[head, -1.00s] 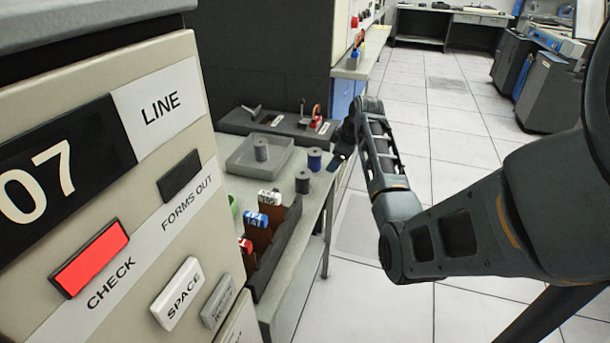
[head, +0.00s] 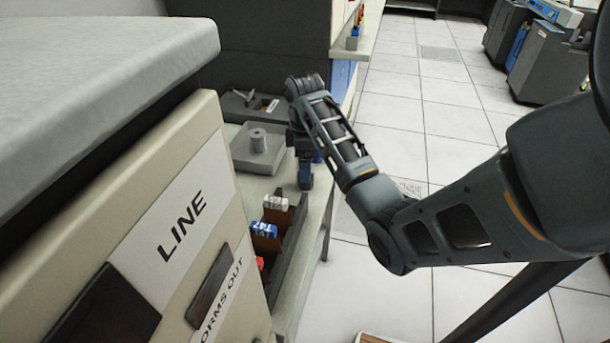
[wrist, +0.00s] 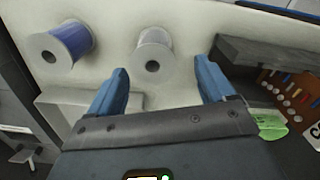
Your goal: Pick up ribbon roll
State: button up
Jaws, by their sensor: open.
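A grey ribbon roll (wrist: 155,54) stands on the table in the wrist view, just beyond and roughly between my fingertips, with a gap to both. My gripper (wrist: 163,78) is open and empty, its blue fingers on either side below the roll. A blue ribbon roll (wrist: 68,45) stands to the left of the grey one. In the head view my gripper (head: 305,184) is low over the table and hides the nearer grey roll. Another grey ribbon roll (head: 258,139) stands in the shallow grey tray (head: 238,158).
A beige cabinet (head: 190,165) blocks the left foreground. Open floor (head: 400,125) lies right of the table.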

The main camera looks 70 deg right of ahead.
jog(key=f, duration=0.3)
jog(key=d+f, duration=0.1)
jog(key=f, duration=0.1)
jog(key=shift+s+p, duration=0.1)
jog(key=shift+p, duration=0.2)
jog(key=c, duration=1.1)
